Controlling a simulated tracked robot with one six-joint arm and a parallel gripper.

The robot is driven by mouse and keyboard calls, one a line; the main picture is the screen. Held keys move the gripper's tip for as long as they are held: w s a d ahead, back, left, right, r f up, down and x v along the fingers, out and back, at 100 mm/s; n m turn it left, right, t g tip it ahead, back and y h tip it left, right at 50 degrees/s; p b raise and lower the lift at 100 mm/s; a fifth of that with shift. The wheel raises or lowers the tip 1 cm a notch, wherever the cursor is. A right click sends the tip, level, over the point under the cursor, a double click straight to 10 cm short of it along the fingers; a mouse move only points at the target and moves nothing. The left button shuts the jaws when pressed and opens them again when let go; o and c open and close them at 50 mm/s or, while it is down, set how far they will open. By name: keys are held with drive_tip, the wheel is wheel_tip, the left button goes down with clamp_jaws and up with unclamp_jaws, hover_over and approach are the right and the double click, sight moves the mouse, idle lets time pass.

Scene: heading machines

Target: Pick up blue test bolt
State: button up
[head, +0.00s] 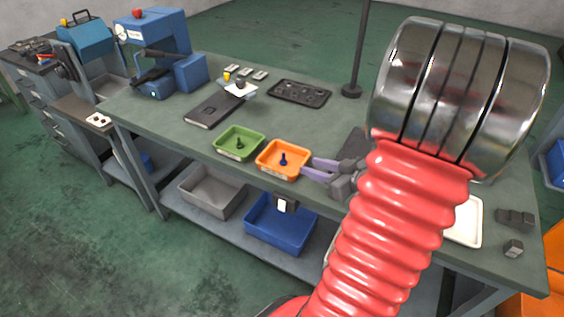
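The blue test bolt (283,159) stands upright in the orange tray (264,171) on the bench. My gripper (308,168) has purple fingers and is at the right edge of the orange tray, pointing left toward the bolt. Its two fingers are apart with nothing between them. The bolt is a short way left of the fingertips and is not touched. Whether the fingertips are over the tray rim or beside it is hard to tell.
A green tray (240,157) with a dark bolt stands just left of the orange tray. A black notebook (213,110), a dark parts tray (300,93) and a blue machine (160,40) are farther back. My red-sleeved arm hides much of the bench's right side.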

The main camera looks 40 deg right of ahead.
drive_tip(key=shift+w, duration=0.1)
approach(284, 162)
drive_tip(key=shift+w+d+f, duration=0.15)
drive_tip(key=shift+w, duration=2.2)
drive_tip(key=shift+x, duration=2.6)
drive_tip(key=shift+c, duration=0.5)
clamp_jaws()
